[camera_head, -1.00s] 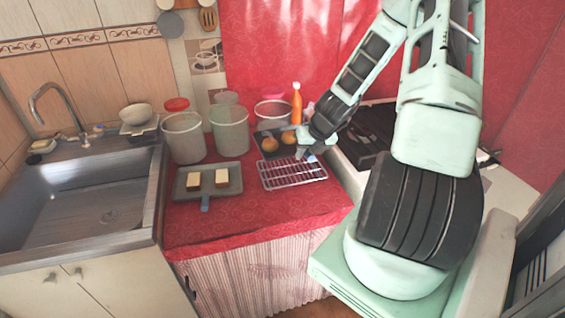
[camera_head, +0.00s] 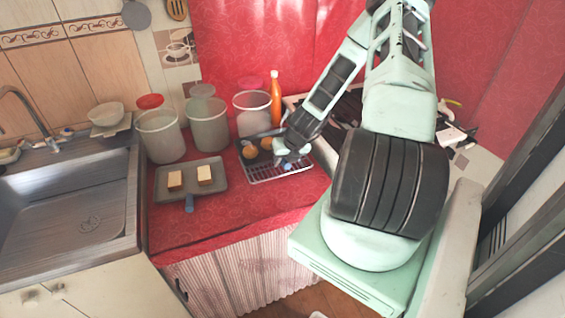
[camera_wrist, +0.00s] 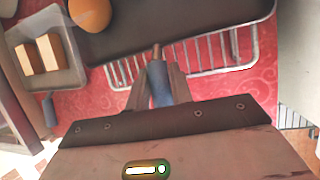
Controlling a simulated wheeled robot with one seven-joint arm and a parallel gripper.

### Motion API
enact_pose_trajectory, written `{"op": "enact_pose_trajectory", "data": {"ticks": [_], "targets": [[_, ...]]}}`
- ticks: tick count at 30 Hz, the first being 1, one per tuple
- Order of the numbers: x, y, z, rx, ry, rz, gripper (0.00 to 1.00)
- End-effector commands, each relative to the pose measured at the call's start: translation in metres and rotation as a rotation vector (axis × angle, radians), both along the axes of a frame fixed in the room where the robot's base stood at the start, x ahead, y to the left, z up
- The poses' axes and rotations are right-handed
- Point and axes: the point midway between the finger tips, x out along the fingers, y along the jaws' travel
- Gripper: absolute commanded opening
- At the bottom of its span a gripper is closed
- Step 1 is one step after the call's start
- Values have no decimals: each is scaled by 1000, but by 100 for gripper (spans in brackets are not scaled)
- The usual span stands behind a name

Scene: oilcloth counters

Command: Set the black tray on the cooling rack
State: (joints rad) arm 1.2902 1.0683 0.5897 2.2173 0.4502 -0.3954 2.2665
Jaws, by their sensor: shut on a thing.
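The black tray (camera_wrist: 165,30) carries round orange-brown buns (camera_head: 250,151), one of which also shows in the wrist view (camera_wrist: 90,13). My gripper (camera_head: 288,163) is shut on the tray's blue handle (camera_wrist: 158,84), seen between the fingers in the wrist view. The silver wire cooling rack (camera_head: 281,173) lies on the red counter. The tray is over the rack's back part and hides much of it; the rack's bars (camera_wrist: 222,50) show past the tray's edge in the wrist view. I cannot tell whether tray and rack touch.
A grey tray (camera_head: 215,183) with two pale blocks (camera_head: 205,175) lies left of the rack. Clear containers (camera_head: 160,137) and an orange bottle (camera_head: 276,98) stand behind. The sink (camera_head: 70,210) is at the left. The red counter's front strip (camera_head: 240,222) is free.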

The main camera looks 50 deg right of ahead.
Motion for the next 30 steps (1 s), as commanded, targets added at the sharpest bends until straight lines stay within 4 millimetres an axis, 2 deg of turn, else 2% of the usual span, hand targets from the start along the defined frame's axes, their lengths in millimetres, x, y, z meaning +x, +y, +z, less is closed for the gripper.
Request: {"op": "enact_pose_trajectory", "data": {"ticks": [4,11,12,13,14,24,30], "targets": [[1,0,-12,-3,-1,1,0],[0,0,-14,-3,-1,2,0],[0,0,-15,-2,1,1,33],[0,0,-15,-2,1,1,42],[0,0,-14,-2,1,1,44],[-1,0,-11,-2,0,0,44],[-12,1,10,-3,0,1,44]]}}
